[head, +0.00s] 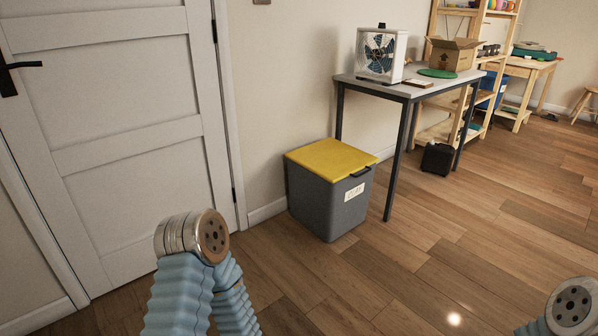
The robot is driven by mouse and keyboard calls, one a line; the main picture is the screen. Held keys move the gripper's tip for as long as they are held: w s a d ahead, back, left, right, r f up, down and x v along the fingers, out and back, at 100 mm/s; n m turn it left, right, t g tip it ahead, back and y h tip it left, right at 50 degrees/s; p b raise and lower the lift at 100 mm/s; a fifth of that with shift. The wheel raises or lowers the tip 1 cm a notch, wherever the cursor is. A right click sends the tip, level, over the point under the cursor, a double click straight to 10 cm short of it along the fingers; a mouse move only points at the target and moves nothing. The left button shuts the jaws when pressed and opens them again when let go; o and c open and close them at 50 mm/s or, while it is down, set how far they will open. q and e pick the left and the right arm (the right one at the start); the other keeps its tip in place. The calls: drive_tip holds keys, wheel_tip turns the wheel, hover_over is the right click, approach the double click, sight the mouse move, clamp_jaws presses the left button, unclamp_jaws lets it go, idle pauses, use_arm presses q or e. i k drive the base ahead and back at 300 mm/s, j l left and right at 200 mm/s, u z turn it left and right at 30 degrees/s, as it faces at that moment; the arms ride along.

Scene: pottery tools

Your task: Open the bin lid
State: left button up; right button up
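The bin (318,205) is a grey box on the wooden floor, against the wall in the middle of the head view. Its yellow lid (330,158) lies flat and closed on top. A small dark handle (362,172) is at the front right side below the lid, with a white label (354,192) under it. Parts of both my arms show at the bottom, apart from the bin. Neither gripper's fingers are visible.
A table (420,88) with dark legs stands just right of the bin, holding a fan (381,54) and a cardboard box (453,53). A white door (120,110) is at left. The floor (400,265) before the bin is clear.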

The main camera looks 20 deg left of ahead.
sight(331, 159)
drive_tip(key=u, duration=0.15)
drive_tip(key=i+z, duration=0.25)
drive_tip(key=i, duration=0.15)
drive_tip(key=i+j+z, duration=0.5)
drive_tip(key=i, duration=0.2)
drive_tip(key=i+l, duration=0.05)
drive_tip(key=l, duration=0.05)
